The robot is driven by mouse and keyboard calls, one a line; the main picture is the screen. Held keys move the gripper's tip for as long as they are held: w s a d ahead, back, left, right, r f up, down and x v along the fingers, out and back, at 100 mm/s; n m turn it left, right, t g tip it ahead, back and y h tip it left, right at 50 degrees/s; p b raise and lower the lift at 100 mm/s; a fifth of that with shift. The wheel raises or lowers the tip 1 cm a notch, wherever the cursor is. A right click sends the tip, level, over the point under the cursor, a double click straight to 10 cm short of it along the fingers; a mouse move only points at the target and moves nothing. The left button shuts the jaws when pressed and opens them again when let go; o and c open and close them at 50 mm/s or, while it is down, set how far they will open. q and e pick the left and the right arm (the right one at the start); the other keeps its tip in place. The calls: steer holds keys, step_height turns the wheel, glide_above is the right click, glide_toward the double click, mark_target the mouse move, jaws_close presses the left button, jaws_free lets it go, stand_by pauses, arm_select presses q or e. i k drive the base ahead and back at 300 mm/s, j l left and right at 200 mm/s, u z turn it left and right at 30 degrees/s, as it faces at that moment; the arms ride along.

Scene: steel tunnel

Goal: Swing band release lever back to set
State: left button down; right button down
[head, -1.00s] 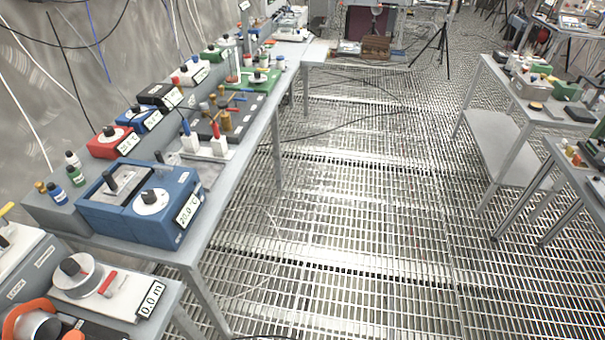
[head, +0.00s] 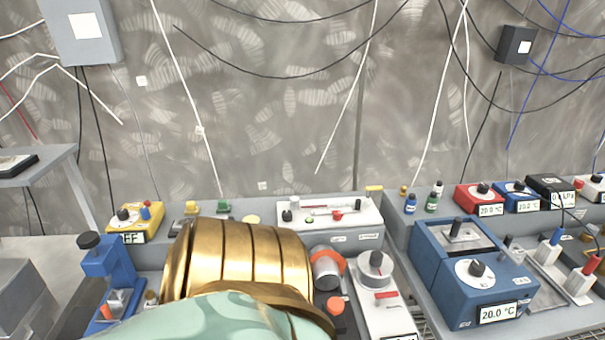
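I cannot tell for sure which part is the band release lever, and the small labels are unreadable. A silver cylinder (head: 326,274) with an orange band (head: 322,254) stands just right of my gold arm part, which covers the bench to its left. An orange knob (head: 336,305) is in front of it. To its right, a white unit (head: 383,322) carries a grey dial (head: 375,264) and a short red handle (head: 386,295). Behind, a white box (head: 352,228) has a red knob (head: 337,215) and a thin red bar. Neither gripper shows.
My gold and pale-green part fills the lower middle. A blue apparatus (head: 103,270) and a yellow box (head: 137,221) stand left on the bench. A blue bath (head: 450,290) reading 20.0 °C stands right. The grey wall (head: 270,110) rises close behind, with hanging cables.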

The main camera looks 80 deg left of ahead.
mark_target(342, 289)
steer(key=j+u, duration=0.2)
steer(key=u, duration=2.05)
steer(key=l, duration=0.1)
